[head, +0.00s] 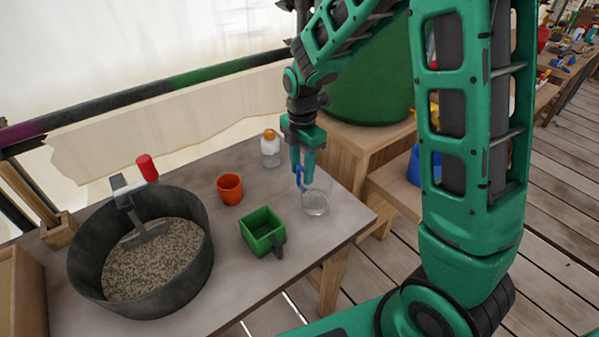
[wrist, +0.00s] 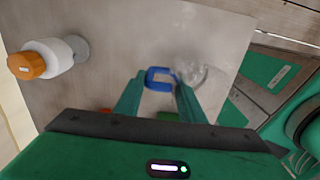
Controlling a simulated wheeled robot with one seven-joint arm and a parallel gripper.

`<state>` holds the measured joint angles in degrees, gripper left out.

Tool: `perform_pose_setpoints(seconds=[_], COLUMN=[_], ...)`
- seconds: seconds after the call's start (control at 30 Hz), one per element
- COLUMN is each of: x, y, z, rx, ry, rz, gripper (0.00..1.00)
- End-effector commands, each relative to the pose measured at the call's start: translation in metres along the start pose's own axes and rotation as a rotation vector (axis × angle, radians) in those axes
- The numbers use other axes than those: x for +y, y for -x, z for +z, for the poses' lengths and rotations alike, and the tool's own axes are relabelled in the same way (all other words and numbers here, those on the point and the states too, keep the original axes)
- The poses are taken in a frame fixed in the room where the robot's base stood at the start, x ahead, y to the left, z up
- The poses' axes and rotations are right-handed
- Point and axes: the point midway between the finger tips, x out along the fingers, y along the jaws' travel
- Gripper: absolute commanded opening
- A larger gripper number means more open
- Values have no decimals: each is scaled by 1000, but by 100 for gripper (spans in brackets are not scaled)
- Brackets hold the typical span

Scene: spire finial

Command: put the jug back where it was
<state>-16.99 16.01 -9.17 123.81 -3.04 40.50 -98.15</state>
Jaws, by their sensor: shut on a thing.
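The jug (head: 317,203) is clear, with a blue handle (head: 300,178). It is upright at the right end of the table, at or just above the top; I cannot tell whether it touches. My gripper (head: 303,176) points down and is shut on the blue handle. In the wrist view the handle (wrist: 158,79) lies between the fingertips of my gripper (wrist: 157,84), and the clear jug body (wrist: 199,74) is to the right of them, hard to make out.
On the table (head: 325,236) are an orange cup (head: 229,188), a green square container with a handle (head: 262,231), an orange-capped bottle (head: 270,150) and a large dark tub (head: 185,262) of grainy material. A green barrel (head: 368,85) stands behind. The table's right edge is close to the jug.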

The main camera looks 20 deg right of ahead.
Motion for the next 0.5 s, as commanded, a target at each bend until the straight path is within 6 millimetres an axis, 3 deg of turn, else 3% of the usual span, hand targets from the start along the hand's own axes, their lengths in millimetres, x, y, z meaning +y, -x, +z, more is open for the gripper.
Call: perform_pose_setpoints(seconds=[0.1,0.43,0.47,0.5], x=[0,0,0,0], y=[-12,-15,-15,-15], z=[0,0,0,0], rx=[0,0,0,0], ry=[0,0,0,0], rz=[-1,0,0,0], gripper=[0,0,38,48])
